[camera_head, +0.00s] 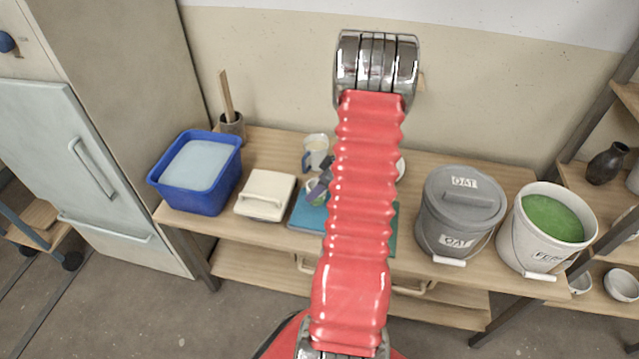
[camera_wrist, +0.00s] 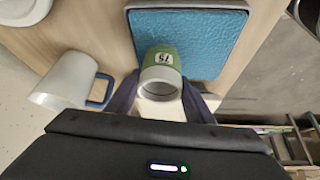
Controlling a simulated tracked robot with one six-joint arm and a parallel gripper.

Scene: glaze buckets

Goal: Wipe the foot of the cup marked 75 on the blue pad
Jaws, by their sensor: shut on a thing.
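The cup marked 75 (camera_wrist: 161,59) is green with a grey rim and a white label, seen in the wrist view. My gripper (camera_wrist: 163,88) is shut on it, with one dark finger on each side. The cup's mouth faces the wrist camera and its far end is over the near edge of the blue pad (camera_wrist: 205,40). Its foot is hidden, and I cannot tell whether it touches the pad. In the head view the pad (camera_head: 304,217) lies on the table, and my red arm covers much of it. My gripper (camera_head: 319,189) shows only partly there.
A pale mug (camera_wrist: 62,82) with a blue handle stands close beside my gripper. In the head view, a blue tub (camera_head: 204,199) and white box (camera_head: 265,195) are left. A lidded grey bucket (camera_head: 459,216) and a bucket of green glaze (camera_head: 530,241) are right.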

